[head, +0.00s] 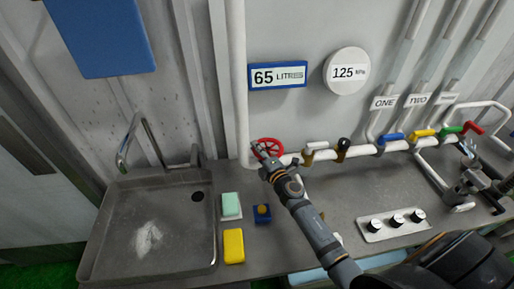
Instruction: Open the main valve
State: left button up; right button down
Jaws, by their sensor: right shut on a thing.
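The red valve handwheel (269,142) is at the left end of the white pipe, low on the back wall. My right gripper (262,152) is at the wheel's lower left rim and is shut on it. The gripper and wrist hide part of the wheel's near side. My right arm reaches in from the lower right, across the counter.
Small valves with coloured levers, such as the blue one (390,138), line the white pipe to the right. A sink (152,230) is at left. A yellow sponge (234,246) and a knob panel (392,224) are on the counter. A sign reads 65 litres (278,76).

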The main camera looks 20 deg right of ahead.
jog(key=n+y, duration=0.1)
jog(key=y, duration=0.1)
jog(key=s+n+g+y, duration=0.1)
jog(key=n+y, duration=0.1)
jog(key=shift+f, duration=0.1)
jog(key=y, duration=0.1)
jog(key=n+g+y+b, duration=0.1)
jog(key=shift+s+f+n+y, duration=0.1)
jog(key=shift+s+n+y, duration=0.2)
jog(key=shift+y, duration=0.1)
jog(key=n+g+y+b, duration=0.1)
jog(key=s+n+g+y+b, duration=0.1)
jog(key=y+b, duration=0.1)
jog(key=shift+f+n+g+y, duration=0.1)
jog(key=shift+n+g+y, duration=0.2)
jog(key=shift+n, duration=0.1)
jog(key=shift+s+d+r+n+g+y+b, duration=0.1)
jog(key=shift+s+n+g+y+b, duration=0.05)
jog(key=shift+n+g+y+b, duration=0.35)
jog(key=shift+s+r+n+g+y+b, duration=0.1)
jog(key=shift+n+g+y+b, duration=0.15)
jog(key=shift+b, duration=0.35)
jog(key=c, duration=1.3)
grip_release()
